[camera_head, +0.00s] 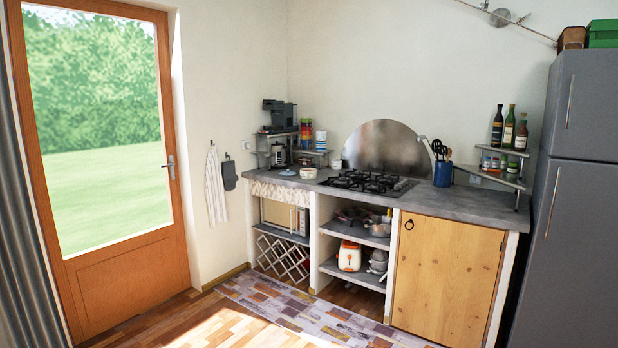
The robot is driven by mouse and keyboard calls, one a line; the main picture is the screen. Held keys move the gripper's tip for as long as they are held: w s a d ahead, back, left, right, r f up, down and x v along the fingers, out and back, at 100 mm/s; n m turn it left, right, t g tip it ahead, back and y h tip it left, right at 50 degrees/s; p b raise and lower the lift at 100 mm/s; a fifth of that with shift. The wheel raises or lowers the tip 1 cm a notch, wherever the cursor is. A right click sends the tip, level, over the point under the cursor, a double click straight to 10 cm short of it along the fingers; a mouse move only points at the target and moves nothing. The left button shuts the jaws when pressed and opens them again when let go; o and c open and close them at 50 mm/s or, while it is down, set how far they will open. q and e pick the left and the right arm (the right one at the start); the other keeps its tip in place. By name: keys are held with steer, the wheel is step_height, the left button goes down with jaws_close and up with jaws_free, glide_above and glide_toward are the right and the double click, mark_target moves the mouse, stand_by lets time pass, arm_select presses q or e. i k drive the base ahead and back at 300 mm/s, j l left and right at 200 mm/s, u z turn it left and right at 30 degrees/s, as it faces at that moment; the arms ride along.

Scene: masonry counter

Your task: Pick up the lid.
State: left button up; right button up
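No lid can be made out for certain from this distance. A small, flat, pale round thing (288,172) lies on the left part of the grey counter (455,204); I cannot tell whether it is a lid. A small white round vessel (308,173) stands just right of it. Cookware (380,229) sits on the upper open shelf under the counter, and a grey pot (378,262) is on the lower shelf; any lids there are too small to tell. Neither of my grippers is in view.
A gas hob (368,182) is in the counter's middle, with a blue utensil holder (443,173) to its right. Bottles (509,127) stand on a corner shelf beside the grey fridge (578,200). A wooden door (130,275) is at left. The rug (300,305) before the counter is clear.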

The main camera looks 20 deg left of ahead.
mark_target(305, 173)
steer(key=i+j, duration=0.65)
steer(key=j, duration=0.15)
steer(key=i+j, duration=0.65)
steer(key=j, duration=0.15)
steer(key=i+j, duration=0.6)
steer(key=j, duration=0.2)
steer(key=i+j, duration=0.2)
steer(key=j, duration=0.2)
steer(key=i+j, duration=0.25)
steer(key=j, duration=0.15)
steer(key=i+j, duration=0.2)
steer(key=j, duration=0.2)
steer(key=i+j, duration=0.45)
steer(key=j, duration=0.3)
